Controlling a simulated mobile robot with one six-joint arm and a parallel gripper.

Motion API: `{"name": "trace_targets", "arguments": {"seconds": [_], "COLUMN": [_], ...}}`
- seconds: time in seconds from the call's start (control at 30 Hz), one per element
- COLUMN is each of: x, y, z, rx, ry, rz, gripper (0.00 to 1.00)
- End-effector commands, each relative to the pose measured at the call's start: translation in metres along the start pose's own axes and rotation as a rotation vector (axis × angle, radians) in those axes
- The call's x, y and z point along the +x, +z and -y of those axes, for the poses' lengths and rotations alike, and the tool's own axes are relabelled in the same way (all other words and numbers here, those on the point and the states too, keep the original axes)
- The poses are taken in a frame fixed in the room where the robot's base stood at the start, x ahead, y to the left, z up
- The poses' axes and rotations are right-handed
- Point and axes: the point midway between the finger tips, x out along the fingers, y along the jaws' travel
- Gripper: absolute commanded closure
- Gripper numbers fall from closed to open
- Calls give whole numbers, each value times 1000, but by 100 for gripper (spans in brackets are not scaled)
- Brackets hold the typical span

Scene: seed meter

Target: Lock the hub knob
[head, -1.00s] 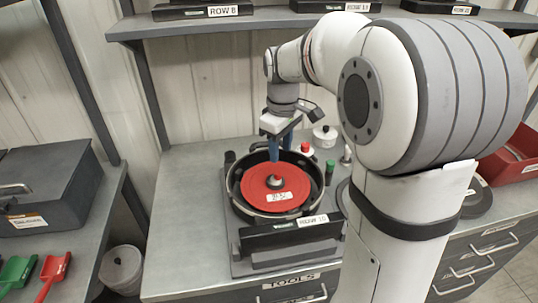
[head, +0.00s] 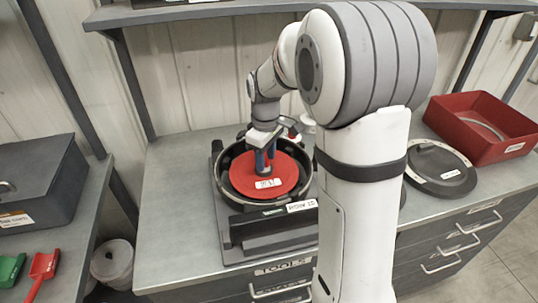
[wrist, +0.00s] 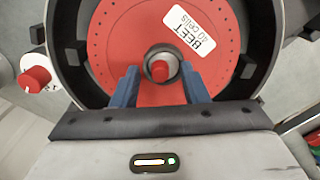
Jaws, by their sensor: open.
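The red seed plate (head: 285,176), labelled "BEET 40 cells" in the wrist view (wrist: 110,45), lies in the round black housing of the seed meter (head: 226,190). The hub knob (wrist: 160,70) shows at the plate's centre in the wrist view as a grey collar around a red middle. My gripper (head: 265,163) points down over the hub. In the wrist view its two blue fingers (wrist: 158,72) are open, one on each side of the knob. I cannot tell whether they touch it. In the head view the fingers hide the knob.
A white dial with a red knob (wrist: 35,80) stands beside the housing. A dark block labelled ROW 10 (head: 260,221) is at the meter's front. A black disc (head: 440,168) and a red bin (head: 485,125) lie to the right. The left worktop (head: 170,210) is clear.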

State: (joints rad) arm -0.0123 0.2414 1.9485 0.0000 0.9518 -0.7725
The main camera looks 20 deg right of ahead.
Motion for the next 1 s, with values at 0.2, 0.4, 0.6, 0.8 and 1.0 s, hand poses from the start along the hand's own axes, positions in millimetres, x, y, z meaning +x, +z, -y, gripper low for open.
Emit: {"name": "trace_targets", "arguments": {"seconds": [0.2, 0.4, 0.6, 0.8, 1.0], "x": [0, 0, 0, 0, 0], "y": [0, 0, 0, 0, -1], "z": [0, 0, 0, -1, 1], "rx": [0, 0, -1, 11, 81], "ry": [0, 0, 0, 0, 0], "rz": [0, 0, 0, 0, -1], "gripper": [72, 88, 100, 100, 100]}}
